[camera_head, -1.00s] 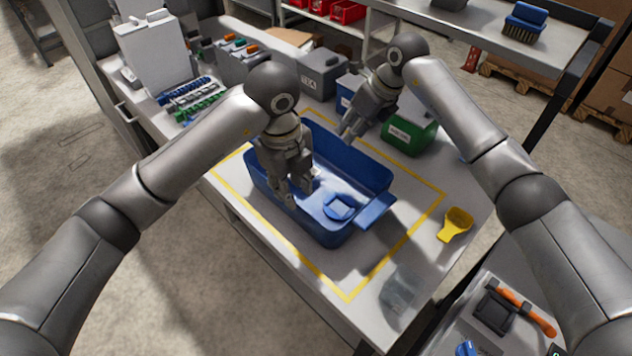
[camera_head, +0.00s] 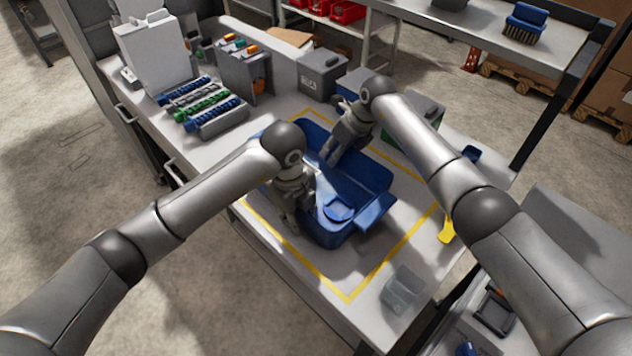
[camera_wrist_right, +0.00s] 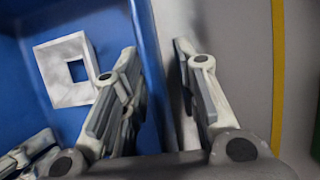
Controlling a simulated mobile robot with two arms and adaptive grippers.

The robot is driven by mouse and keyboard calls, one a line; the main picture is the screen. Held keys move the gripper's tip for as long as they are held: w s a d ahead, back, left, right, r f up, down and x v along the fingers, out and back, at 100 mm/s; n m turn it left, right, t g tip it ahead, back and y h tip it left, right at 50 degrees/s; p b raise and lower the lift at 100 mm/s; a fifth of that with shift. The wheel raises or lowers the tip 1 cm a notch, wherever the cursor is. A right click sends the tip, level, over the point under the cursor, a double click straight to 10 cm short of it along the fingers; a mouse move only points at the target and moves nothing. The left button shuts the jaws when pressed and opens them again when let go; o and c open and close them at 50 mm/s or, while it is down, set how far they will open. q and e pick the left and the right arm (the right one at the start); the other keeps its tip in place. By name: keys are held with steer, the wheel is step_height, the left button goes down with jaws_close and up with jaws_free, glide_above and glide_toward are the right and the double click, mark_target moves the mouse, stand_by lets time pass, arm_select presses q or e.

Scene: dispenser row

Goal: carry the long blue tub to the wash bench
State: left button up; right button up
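The long blue tub (camera_head: 376,193) sits on the table inside a yellow outline. A smaller blue piece (camera_head: 338,208) lies inside it, and a pale square frame (camera_wrist_right: 66,70) shows in it in the right wrist view. My left gripper (camera_head: 292,220) is down at the tub's left wall; its finger gap is hidden. My right gripper (camera_head: 328,160) is at the opposite long wall. In the right wrist view its fingers (camera_wrist_right: 157,95) are apart, one inside the tub and one outside, with the blue wall between them.
Racks of blue and green parts (camera_head: 200,105) are at the back left. A clear container (camera_head: 403,287) and a yellow scoop (camera_head: 447,231) lie to the right.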

arm_select(q)
jaws_close()
arm_select(e)
jaws_close()
arm_select(q)
steer(key=shift+r, duration=0.15)
arm_select(e)
steer(key=shift+r, duration=0.15)
